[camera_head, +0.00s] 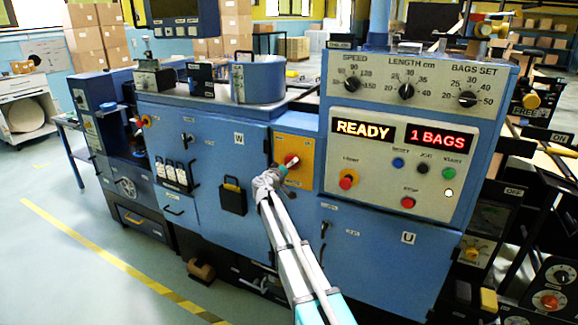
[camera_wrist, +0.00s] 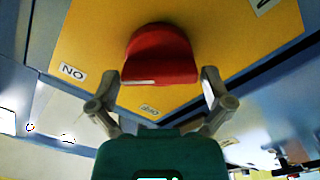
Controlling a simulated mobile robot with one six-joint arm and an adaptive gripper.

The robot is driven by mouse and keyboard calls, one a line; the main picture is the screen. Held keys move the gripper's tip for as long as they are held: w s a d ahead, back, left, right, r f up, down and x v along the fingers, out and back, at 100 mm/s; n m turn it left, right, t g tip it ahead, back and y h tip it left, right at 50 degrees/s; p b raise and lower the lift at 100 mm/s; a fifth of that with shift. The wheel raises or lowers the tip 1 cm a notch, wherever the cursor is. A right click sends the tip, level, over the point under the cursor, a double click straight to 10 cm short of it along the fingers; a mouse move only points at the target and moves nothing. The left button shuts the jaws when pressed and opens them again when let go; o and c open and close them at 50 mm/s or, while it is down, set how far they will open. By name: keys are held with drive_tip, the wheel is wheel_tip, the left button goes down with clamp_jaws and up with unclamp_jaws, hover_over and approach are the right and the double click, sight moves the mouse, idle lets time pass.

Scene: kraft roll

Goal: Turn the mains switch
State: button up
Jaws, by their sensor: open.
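The mains switch is a red knob (camera_wrist: 160,55) on a yellow plate (camera_wrist: 90,45) with an "ON" label and other labels at its edges. In the head view the red knob (camera_head: 291,160) sits on the yellow plate (camera_head: 306,150) on the blue machine front. My gripper (camera_wrist: 160,88) is open, its two fingers spread to either side of the knob's near end. In the head view my gripper (camera_head: 281,172) is right at the knob and covers part of the plate. I cannot tell whether the fingers touch the knob.
To the right is a control panel (camera_head: 400,155) with dials, coloured buttons and displays reading "READY" and "1 BAGS". A black box (camera_head: 232,197) sticks out of the blue door on the left. Open floor (camera_head: 100,230) with a yellow stripe lies at the lower left.

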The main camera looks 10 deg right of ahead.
drive_tip(key=shift+w+d, duration=0.15)
drive_tip(key=shift+w, duration=0.05)
drive_tip(key=c, duration=0.8)
